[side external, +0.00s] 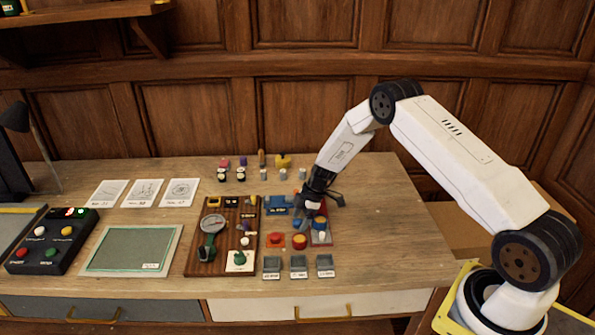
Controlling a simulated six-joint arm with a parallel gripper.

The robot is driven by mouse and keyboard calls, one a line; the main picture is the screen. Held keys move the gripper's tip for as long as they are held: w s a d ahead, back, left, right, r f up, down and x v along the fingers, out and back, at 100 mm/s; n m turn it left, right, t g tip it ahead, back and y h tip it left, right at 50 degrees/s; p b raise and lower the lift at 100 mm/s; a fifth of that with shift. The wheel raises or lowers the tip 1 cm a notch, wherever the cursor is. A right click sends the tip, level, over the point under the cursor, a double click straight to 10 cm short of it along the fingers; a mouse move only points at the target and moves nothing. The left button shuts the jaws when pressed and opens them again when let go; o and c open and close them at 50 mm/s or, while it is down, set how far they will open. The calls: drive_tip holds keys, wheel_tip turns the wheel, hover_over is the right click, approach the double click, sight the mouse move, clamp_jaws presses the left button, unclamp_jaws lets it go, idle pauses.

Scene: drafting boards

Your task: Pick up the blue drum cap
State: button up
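My gripper (318,199) is dark and points down over the right-centre of the wooden desk. It is small here, and I cannot tell whether its fingers are open or shut on something. A pale piece right under the fingers is partly hidden by the gripper.
A blue fixture (276,204) is left of the gripper. Small grey trays (298,267) line the front. A brown tool board (205,262) is further left. Desk right is clear.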

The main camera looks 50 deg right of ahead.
clamp_jaws()
drive_tip(key=shift+r, duration=0.2)
drive_tip(key=shift+r, duration=0.5)
wheel_tip(320, 180, up, 2)
drive_tip(key=s+a+r, duration=0.2)
drive_tip(key=s+r, duration=0.7)
drive_tip(key=s, duration=0.4)
drive_tip(key=shift+s+a+r, duration=0.2)
drive_tip(key=shift+s+r, duration=0.15)
drive_tip(key=shift+s, duration=0.05)
drive_tip(key=shift+w, duration=0.1)
approach(295, 221)
drive_tip(key=shift+s+d+r, duration=0.15)
drive_tip(key=shift+s+d, duration=0.05)
drive_tip(key=shift+s, duration=0.6)
drive_tip(key=shift+s+d+r, duration=0.2)
drive_tip(key=shift+s, duration=0.55)
drive_tip(key=shift+s+d+r, duration=0.15)
drive_tip(key=shift+s+d, duration=0.05)
drive_tip(key=shift+s, duration=0.6)
